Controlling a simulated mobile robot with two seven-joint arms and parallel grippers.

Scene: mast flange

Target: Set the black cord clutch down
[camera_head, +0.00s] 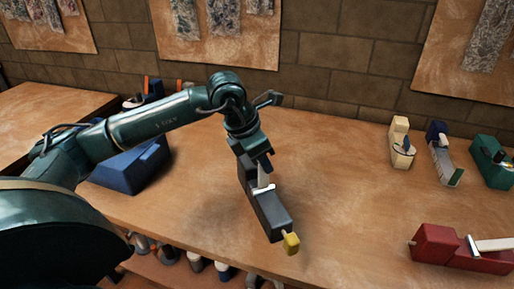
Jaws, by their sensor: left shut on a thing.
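The black cord clutch (268,212) is a long dark block with a yellow end piece and a pale lever in its middle. It is at the centre of the head view, over the wooden bench. My left gripper (262,170) points down and is shut on the clutch near its lever. I cannot tell whether the underside of the clutch touches the bench. My right gripper is not in view.
A red clutch (440,245) lies at the right front of the wooden bench (345,200). Cream (400,148), navy and grey (443,155), and green (490,160) ones stand at the back right. A blue block (130,170) sits behind my left arm. The bench between the black and red clutches is clear.

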